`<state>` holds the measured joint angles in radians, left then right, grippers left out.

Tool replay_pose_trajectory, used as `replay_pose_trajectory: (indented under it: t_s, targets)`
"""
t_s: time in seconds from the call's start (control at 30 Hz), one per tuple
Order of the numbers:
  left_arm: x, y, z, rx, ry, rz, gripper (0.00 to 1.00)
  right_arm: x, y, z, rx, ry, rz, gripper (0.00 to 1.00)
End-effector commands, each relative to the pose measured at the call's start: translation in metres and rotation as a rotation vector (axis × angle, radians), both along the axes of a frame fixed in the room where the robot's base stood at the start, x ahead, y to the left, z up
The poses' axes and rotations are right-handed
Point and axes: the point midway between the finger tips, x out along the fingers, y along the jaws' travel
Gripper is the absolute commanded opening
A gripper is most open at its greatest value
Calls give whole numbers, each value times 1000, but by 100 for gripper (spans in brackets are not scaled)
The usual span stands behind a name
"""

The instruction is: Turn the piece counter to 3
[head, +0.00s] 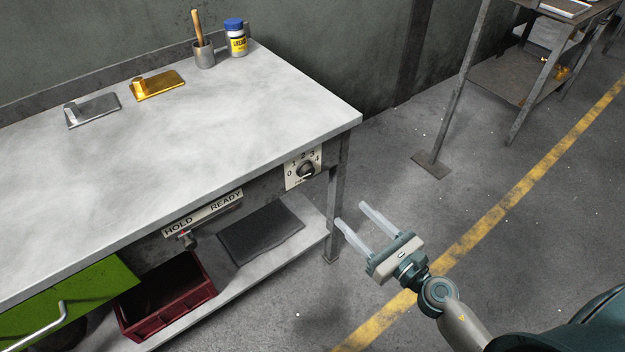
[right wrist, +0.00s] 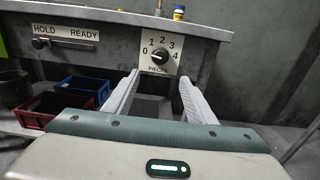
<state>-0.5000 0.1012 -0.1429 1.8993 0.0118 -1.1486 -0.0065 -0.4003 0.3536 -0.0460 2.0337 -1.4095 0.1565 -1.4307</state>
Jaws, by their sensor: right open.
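The piece counter (head: 303,169) is a pale plate on the front of the workbench, near its right corner, with a dark round knob (head: 306,171) and the numbers 0 to 4 around it. It also shows in the right wrist view (right wrist: 159,55), above and beyond my fingers. I cannot tell which number the knob points to. My right gripper (head: 353,213) is open and empty, to the right of and lower than the counter in the head view, apart from it. Its two pale fingers (right wrist: 159,80) point toward the bench front. My left gripper is not in view.
A HOLD/READY slider (head: 203,212) sits left of the counter. The bench top (head: 200,140) overhangs it, and a bench leg (head: 337,205) stands close by. A red bin (head: 165,295) and a dark mat (head: 261,233) lie on the lower shelf.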

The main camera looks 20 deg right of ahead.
Motion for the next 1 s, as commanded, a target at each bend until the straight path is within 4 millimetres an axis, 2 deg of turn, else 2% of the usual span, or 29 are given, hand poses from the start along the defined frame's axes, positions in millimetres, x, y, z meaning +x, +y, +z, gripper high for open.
replay_pose_trajectory:
  t_s: [0.37, 0.57, 0.77, 1.0]
  targets:
    - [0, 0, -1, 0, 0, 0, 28, 1, 0, 0, 3, 2, -1, 51]
    - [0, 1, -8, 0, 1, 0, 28, 10, 3, 1, 4, 3, -1, 51]
    - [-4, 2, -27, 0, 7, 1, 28, 28, 10, 2, 6, 2, -1, 51]
    - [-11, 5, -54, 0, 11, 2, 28, 62, 22, 2, 7, 2, -1, 51]
